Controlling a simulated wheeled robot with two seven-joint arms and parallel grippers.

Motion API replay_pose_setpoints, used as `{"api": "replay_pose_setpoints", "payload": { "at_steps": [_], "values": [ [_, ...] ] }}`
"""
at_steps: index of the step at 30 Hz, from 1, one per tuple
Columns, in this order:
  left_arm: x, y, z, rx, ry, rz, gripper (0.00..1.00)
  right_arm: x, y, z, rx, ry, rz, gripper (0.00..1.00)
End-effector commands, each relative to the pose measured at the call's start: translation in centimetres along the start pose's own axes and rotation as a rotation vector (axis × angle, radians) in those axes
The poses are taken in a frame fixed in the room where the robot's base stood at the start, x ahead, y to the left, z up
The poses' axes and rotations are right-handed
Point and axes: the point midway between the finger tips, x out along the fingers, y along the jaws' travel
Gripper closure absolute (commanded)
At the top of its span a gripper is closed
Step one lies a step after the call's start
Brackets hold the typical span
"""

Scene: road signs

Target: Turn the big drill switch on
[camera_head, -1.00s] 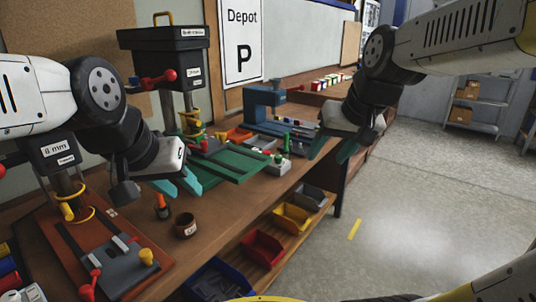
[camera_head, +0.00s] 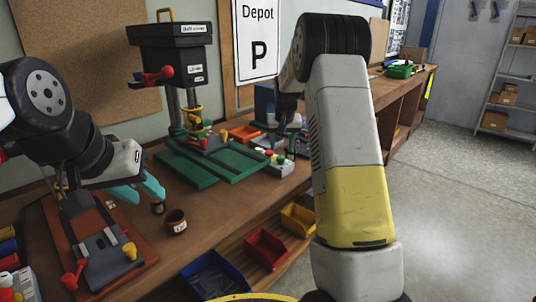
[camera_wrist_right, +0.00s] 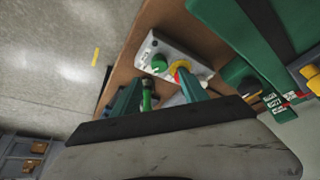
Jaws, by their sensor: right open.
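The big drill (camera_head: 172,68) has a black head with red-knobbed handles and a green base (camera_head: 205,165), on the bench. A pale switch box (camera_head: 276,165) with small buttons sits just right of the base. In the right wrist view the switch box (camera_wrist_right: 170,58) shows a round green button (camera_wrist_right: 160,63) and a yellow ring with red beside it. My right gripper (camera_wrist_right: 157,85) is open, with its teal fingertips close to the box; whether they touch it I cannot tell. In the head view my right arm partly hides this area. My left gripper (camera_head: 140,190) is open and empty over the bench.
A smaller drill on a red-brown base (camera_head: 60,240) stands at front left. A brown cup (camera_head: 175,221) stands near the bench edge. Blue, red (camera_head: 266,250) and yellow bins sit below the edge.

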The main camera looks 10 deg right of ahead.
Motion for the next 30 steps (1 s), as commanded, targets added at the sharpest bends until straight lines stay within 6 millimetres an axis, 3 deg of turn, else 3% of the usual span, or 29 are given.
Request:
{"api": "replay_pose_setpoints", "payload": {
  "at_steps": [6,12,23,30],
  "values": [
    [0.0,0.0,0.0,0.000,0.000,0.000,0.64,3.7,0.0,0.2,0.002,-0.005,0.000,0.49],
    [0.0,0.0,0.0,0.000,0.000,0.000,0.64,6.1,0.0,0.1,0.001,-0.003,-0.001,0.49],
    [0.0,0.0,0.0,0.000,0.000,0.000,0.64,6.7,0.0,0.1,0.001,-0.001,-0.001,0.49],
    [0.0,0.0,0.0,0.000,0.000,0.000,0.64,6.7,0.0,0.1,0.001,-0.002,-0.001,0.94]
  ]
}}
